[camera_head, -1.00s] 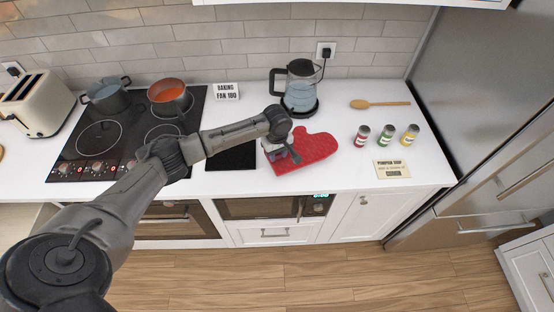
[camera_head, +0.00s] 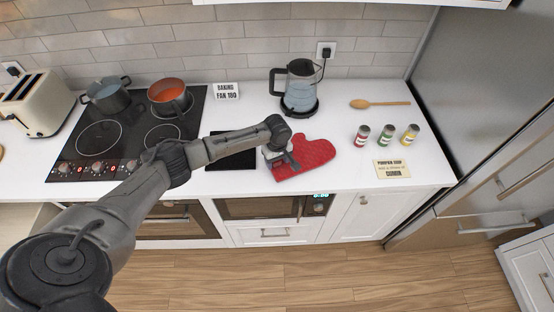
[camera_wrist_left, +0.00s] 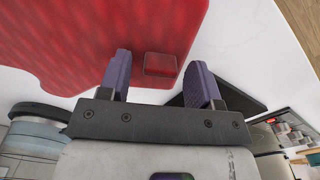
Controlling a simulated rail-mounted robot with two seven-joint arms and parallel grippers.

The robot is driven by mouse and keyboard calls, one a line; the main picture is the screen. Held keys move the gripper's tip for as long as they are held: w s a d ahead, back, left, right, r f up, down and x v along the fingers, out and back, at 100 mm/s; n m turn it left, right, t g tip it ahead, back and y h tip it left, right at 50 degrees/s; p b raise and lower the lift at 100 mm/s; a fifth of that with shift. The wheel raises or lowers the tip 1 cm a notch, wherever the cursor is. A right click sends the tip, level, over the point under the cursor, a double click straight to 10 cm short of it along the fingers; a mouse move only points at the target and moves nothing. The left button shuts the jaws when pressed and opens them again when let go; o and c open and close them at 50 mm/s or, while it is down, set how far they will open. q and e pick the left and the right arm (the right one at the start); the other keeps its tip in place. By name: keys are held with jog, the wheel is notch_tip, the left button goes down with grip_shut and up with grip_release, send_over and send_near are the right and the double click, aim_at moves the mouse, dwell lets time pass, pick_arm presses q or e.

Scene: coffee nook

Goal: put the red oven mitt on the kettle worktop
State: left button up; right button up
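The red oven mitt (camera_head: 312,155) lies on the white worktop (camera_head: 340,120), in front of the kettle (camera_head: 300,92). My left gripper (camera_head: 284,164) is low over the mitt's left end. In the left wrist view the mitt (camera_wrist_left: 100,35) fills the upper left. A small red tab (camera_wrist_left: 161,65) on its edge shows between the two fingers of my left gripper (camera_wrist_left: 158,62). The fingers are apart, with gaps visible beside the tab. Whether they touch the mitt underneath is hidden. My right gripper is in no view.
A black hob (camera_head: 122,150) with two pots is on the left. A wooden spoon (camera_head: 380,104), several spice jars (camera_head: 385,137) and a recipe card (camera_head: 392,169) are to the right. A dark panel (camera_head: 232,157) lies left of the mitt. The fridge (camera_head: 480,90) bounds the right.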

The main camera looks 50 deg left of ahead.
pick_arm(q)
notch_tip(320, 180, up, 12)
jog(key=s+d+f+m+t+h, duration=0.1)
jog(key=s+d+f+m, duration=0.5)
jog(key=d, duration=0.3)
jog(key=s+d+f+m, duration=0.5)
jog(key=s+d+f, duration=0.1)
jog(key=s+d, duration=0.3)
jog(key=s+r+m+t, duration=0.1)
jog(key=s+m, duration=0.1)
jog(key=s, duration=0.6)
jog(key=s+d+r+m+t, duration=0.1)
jog(key=s+r+m, duration=0.1)
jog(key=s, duration=0.7)
jog(key=shift+s+d+r+m+t+y, duration=0.2)
jog(key=shift+m+t+y, duration=0.15)
jog(key=shift+m, duration=0.35)
jog(key=shift+c, duration=0.2)
